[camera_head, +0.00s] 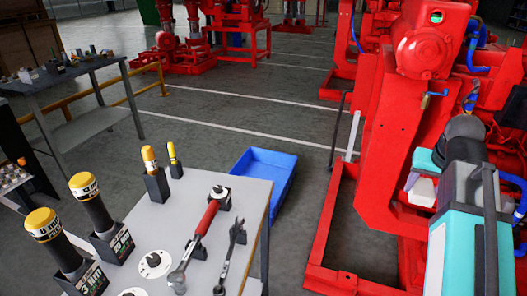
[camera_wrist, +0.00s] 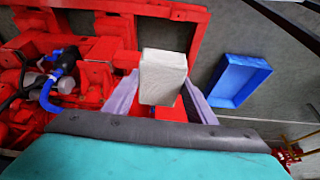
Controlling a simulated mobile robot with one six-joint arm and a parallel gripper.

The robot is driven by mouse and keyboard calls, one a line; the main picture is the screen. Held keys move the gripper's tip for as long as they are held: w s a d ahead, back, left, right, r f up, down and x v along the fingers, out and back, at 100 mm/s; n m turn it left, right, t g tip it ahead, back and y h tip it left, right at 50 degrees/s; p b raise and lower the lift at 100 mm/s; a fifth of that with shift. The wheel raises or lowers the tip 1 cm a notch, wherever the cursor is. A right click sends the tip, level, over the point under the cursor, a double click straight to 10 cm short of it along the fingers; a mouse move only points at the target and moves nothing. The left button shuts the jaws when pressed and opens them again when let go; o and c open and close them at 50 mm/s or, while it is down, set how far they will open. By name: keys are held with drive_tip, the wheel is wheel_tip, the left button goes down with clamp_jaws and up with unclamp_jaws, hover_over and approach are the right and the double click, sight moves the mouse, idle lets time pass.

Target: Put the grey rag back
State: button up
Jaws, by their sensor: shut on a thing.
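The grey rag (camera_wrist: 163,78) shows as a pale, block-shaped bundle in the wrist view. My gripper (camera_wrist: 161,100) is shut on it, with one finger on each side. The tray looks empty. The rag is held apart from the tray.
The red pumpset (camera_head: 400,140) and its base frame stand close to my gripper, with blue hoses at the right. A grey table (camera_head: 150,215) at the lower left bears wrenches and yellow-capped tools. Open floor lies between the tray and the far machines.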

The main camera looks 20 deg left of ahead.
sight(422, 184)
wheel_tip(422, 184, up, 22)
drive_tip(key=w+p, duration=0.2)
drive_tip(key=p, duration=2.3)
drive_tip(key=shift+a, duration=0.2)
drive_tip(key=shift+d+r, duration=0.1)
